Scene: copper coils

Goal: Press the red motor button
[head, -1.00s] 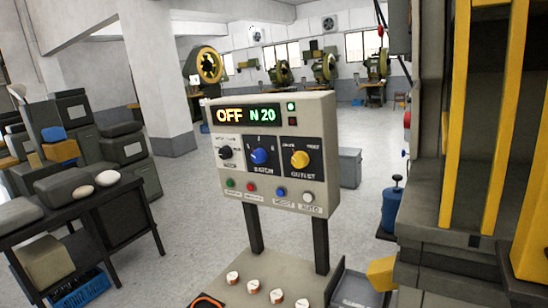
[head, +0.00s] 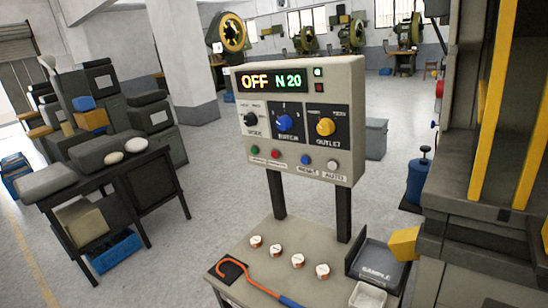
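The grey control panel (head: 352,88) stands on two dark posts in the middle of the head view, facing me. Its display (head: 272,82) reads OFF and N 20. The small red button (head: 275,154) sits in the bottom row, between a green button (head: 254,149) and a blue button (head: 305,159). A white button (head: 333,165) is at the right end. Black, blue and yellow knobs are above the row. The red button is unobstructed. My gripper does not show in the view.
Below the panel, a grey table (head: 262,266) holds several coils (head: 298,260), an orange hook with a blue handle (head: 250,283) and a dark sample tray (head: 376,262). A large machine with yellow bars (head: 495,110) stands close at the right. A dark bench (head: 103,176) is at left.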

